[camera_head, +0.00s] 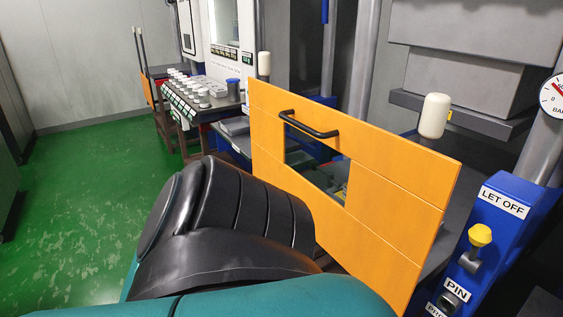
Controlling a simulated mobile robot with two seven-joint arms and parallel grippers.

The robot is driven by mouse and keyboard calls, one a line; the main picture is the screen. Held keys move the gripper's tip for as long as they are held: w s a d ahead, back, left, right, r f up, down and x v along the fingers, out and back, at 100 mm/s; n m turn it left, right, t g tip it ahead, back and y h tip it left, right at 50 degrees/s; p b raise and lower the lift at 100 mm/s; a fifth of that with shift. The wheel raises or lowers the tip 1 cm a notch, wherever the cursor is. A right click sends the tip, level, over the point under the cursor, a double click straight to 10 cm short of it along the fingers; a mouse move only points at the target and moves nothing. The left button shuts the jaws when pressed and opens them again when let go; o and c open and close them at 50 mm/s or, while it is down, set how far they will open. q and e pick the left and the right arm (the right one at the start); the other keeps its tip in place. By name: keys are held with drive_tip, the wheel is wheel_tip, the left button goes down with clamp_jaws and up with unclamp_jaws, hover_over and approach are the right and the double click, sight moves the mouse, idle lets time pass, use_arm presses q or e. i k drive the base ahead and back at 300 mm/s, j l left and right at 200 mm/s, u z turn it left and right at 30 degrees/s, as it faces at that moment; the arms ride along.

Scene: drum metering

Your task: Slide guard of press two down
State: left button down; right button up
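An orange guard panel (402,172) with a see-through window stands in front of the near press (463,70). A black bar handle (309,123) is fixed near its top edge, above the window. No number marking this press as press two is readable. One of my arms, black and teal, fills the lower middle and hides the guard's lower left part. Neither gripper shows, and nothing is seen holding the handle.
A blue control post (508,205) labelled LET OFF and PIN, with a yellow knob (480,235), stands at the right. A gauge (554,96) is above it. A bench with white round parts (196,92) stands farther back. The green floor (85,200) at left is clear.

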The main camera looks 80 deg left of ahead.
sight(399, 191)
drive_tip(key=u, duration=2.2)
drive_tip(key=j, duration=0.1)
